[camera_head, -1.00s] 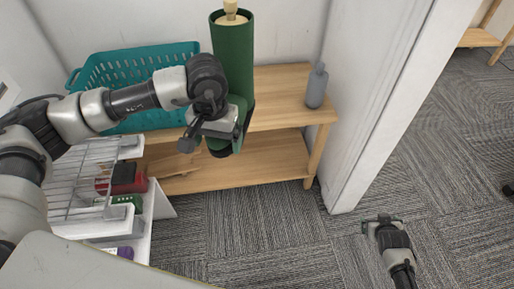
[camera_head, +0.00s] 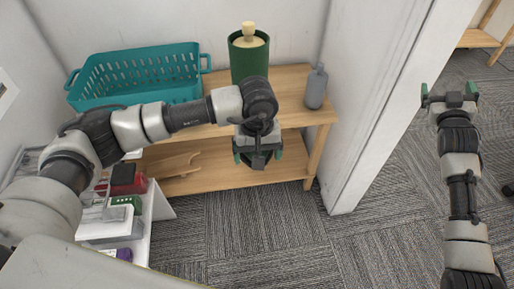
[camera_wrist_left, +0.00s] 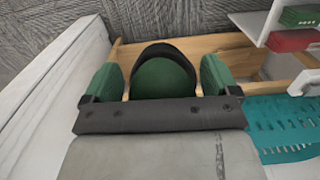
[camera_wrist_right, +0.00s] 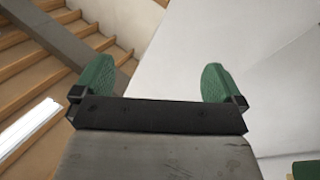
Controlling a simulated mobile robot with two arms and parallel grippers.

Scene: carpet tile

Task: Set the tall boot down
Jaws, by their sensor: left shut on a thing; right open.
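The tall boot (camera_head: 250,62) is dark green with a pale cream piece sticking up out of its open top. It is upright at the wooden bench, and my left arm hides its lower part. My left gripper (camera_head: 258,156) is in front of the boot, pointing down. In the left wrist view the boot's rounded green foot (camera_wrist_left: 165,78), with a black sole edge, sits between the closed-in fingers. I cannot tell whether the sole touches the bench.
The wooden bench (camera_head: 291,112) has a lower shelf. A teal basket (camera_head: 135,78) stands on its left and a grey bottle (camera_head: 316,88) on its right. A white rack (camera_head: 150,212) with red and green items is at the lower left. Carpet in front is clear.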

